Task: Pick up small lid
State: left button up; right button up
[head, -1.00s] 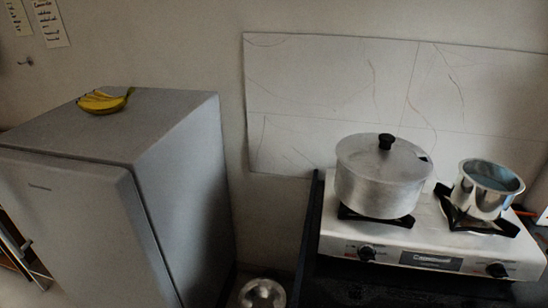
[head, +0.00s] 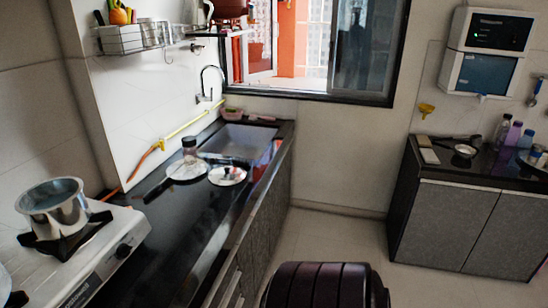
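A small round silvery lid (head: 227,175) with a dark knob lies on the black counter (head: 196,217) in the head view, left of centre. It is just in front of the sink (head: 238,140). To its left is a flat light round pan or plate (head: 186,169) with a dark handle; a small jar with a dark top (head: 189,147) is by its far edge. A steel pot (head: 53,207) without a lid stands on the white stove (head: 95,262) at the left. Neither of my grippers is in view.
A dark ribbed rounded shape (head: 325,286) fills the bottom middle; I cannot tell what it is. The floor (head: 335,232) beyond it is clear. A second counter (head: 480,165) with bottles and small items stands at the right. A window is at the back.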

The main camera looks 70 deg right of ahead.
aim_at(226, 175)
jog(key=z, duration=2)
